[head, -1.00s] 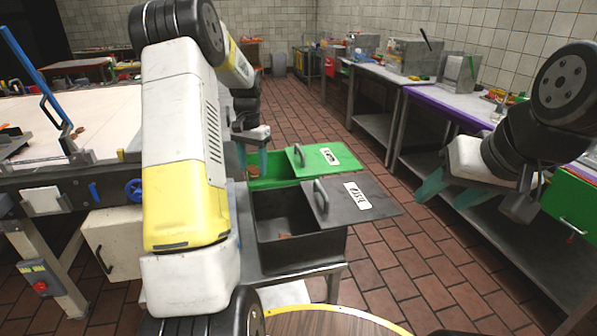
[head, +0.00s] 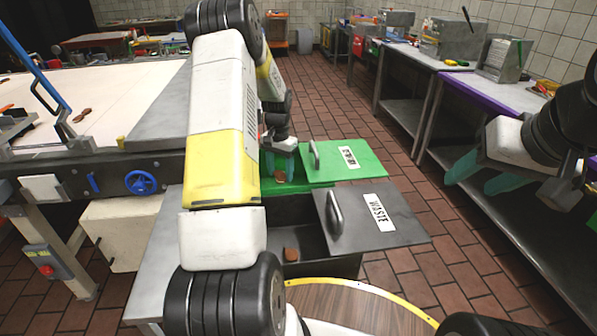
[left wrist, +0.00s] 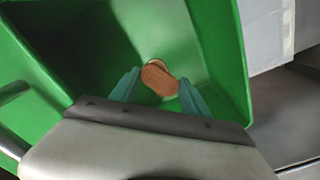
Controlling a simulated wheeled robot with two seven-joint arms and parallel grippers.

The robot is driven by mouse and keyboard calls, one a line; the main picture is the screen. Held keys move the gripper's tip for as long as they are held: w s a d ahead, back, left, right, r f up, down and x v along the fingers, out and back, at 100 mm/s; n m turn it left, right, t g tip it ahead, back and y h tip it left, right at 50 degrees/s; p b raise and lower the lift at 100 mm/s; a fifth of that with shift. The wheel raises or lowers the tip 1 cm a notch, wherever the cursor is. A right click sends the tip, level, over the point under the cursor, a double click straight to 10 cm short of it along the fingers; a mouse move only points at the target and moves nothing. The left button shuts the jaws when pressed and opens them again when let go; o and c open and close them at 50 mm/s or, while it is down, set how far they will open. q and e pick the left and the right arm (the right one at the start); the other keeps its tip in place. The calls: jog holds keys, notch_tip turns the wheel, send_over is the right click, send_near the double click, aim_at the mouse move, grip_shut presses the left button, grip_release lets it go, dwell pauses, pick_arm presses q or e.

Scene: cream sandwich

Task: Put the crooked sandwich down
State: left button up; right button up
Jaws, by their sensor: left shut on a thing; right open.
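The crooked sandwich (left wrist: 159,78) is a small brown biscuit pair whose halves sit out of line. In the left wrist view it is between the teal fingertips of my left gripper (left wrist: 157,84), which is shut on it. Green bin walls (left wrist: 234,60) surround it in that view. In the head view my left gripper (head: 284,168) is at the open green bin (head: 268,160), with the sandwich (head: 280,178) partly visible at its tips. Whether the sandwich touches the bin floor I cannot tell. My right gripper (head: 482,178) is open and empty at the right.
A dark waste bin (head: 336,265) stands nearer, its lid (head: 372,217) to the right, with a brown biscuit (head: 291,254) inside. A conveyor (head: 120,95) with loose biscuits (head: 82,115) is at left. A round wooden top (head: 350,308) is in front. The tiled floor between is clear.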

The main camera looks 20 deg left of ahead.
aim_at(281, 182)
pick_arm(q)
jog(key=shift+f, duration=2.45)
jog(key=shift+f, duration=0.1)
jog(key=o, duration=1.3)
